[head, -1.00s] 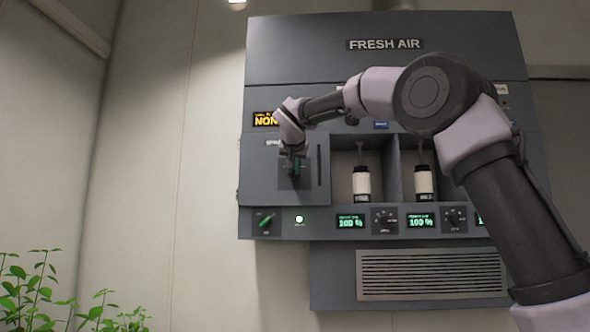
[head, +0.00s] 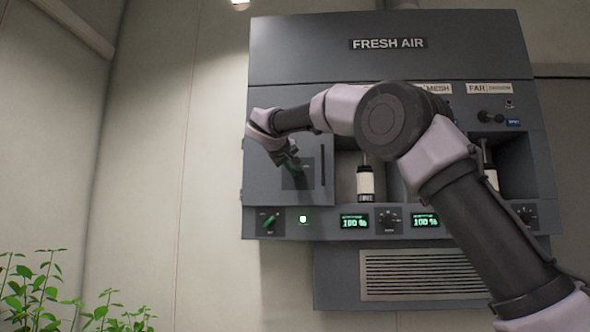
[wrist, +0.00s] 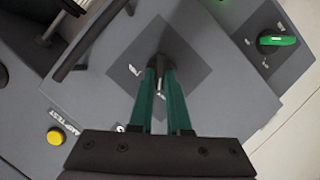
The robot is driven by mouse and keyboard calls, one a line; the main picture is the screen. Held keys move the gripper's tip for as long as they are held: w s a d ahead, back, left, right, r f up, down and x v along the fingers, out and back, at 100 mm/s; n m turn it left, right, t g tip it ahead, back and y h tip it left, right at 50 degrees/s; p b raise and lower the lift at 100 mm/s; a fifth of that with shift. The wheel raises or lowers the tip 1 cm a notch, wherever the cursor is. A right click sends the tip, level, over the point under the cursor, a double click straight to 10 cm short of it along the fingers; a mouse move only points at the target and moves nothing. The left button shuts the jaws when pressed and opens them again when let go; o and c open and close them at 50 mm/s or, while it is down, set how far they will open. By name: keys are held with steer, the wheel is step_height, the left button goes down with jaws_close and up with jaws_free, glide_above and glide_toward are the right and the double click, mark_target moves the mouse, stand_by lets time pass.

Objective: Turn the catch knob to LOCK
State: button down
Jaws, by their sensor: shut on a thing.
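The catch knob (wrist: 159,65) is a small dark-grey knob on a darker square plate (wrist: 190,65) on the grey door panel. White marks stand on the plate around it, too small to read. My gripper (wrist: 160,80) has two green fingers, shut on the knob, one on each side. In the head view my gripper (head: 293,164) is tilted in front of the plate (head: 298,182), and the knob is mostly hidden behind it.
A vertical black bar handle (head: 322,165) stands right of the plate. A green knob (head: 270,222) and a lit green indicator (head: 303,219) are below. A yellow button (wrist: 55,137) shows in the wrist view. A white-labelled cylinder (head: 365,182) stands in a bay.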

steer(key=shift+a+f+n, duration=0.1)
steer(key=shift+n, duration=0.3)
stand_by(0.3)
steer(key=c, duration=0.9)
jaws_free()
steer(key=shift+o, duration=0.2)
steer(key=shift+s, duration=0.1)
steer(key=v, duration=1)
steer(key=shift+s+a, duration=0.25)
steer(key=shift+a, duration=0.05)
